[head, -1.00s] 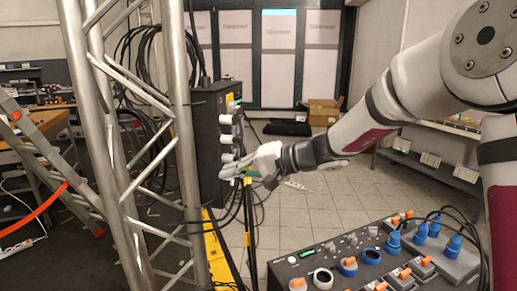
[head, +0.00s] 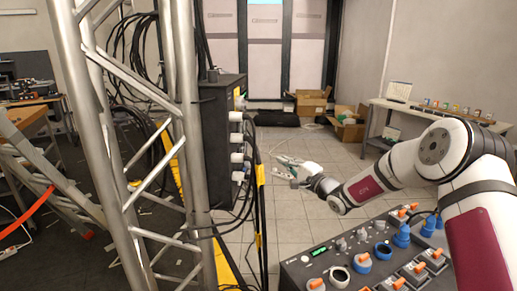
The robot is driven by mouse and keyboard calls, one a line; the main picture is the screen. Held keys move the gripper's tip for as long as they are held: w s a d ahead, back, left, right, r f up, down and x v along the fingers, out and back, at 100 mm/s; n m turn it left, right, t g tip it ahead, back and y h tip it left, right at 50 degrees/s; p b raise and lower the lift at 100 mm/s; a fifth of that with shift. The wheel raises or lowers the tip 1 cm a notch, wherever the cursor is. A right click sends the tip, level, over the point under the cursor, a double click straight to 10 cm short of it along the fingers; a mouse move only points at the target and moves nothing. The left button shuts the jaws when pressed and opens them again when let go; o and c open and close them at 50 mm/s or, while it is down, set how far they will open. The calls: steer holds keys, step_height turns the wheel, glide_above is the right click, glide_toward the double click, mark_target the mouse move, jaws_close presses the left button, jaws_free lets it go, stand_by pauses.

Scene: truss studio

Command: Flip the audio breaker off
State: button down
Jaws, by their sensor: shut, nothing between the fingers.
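A black box (head: 219,118) is fixed beside the metal truss, with white plugs (head: 237,140) and cables on its right-hand side. A dark panel (head: 325,262) at the lower right carries a lit green display, orange switches and knobs, and blue connectors. I cannot read which control is labelled audio, so I cannot tell the audio breaker apart. My gripper (head: 276,168) is shut and empty. Its tips point left towards the box, with a gap between them and the plugs in the picture. It hangs above and behind the dark panel.
The truss (head: 125,185) stands at the left with hanging cables. Black cables with yellow bands (head: 261,190) drop between the box and my gripper. Open cardboard boxes (head: 308,101) and a side table (head: 440,108) stand at the back.

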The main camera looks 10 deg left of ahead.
steer(key=s+a+x, duration=0.2)
steer(key=x, duration=1)
steer(key=shift+w+a+r+b, duration=0.2)
steer(key=shift+w+a+b, duration=0.1)
steer(key=shift+b, duration=0.1)
steer(key=s+d+r, duration=0.1)
steer(key=s+d, duration=0.6)
steer(key=d, duration=0.3)
steer(key=shift+r+n, duration=0.3)
steer(key=shift+r, duration=0.05)
steer(key=shift+s+d, duration=0.15)
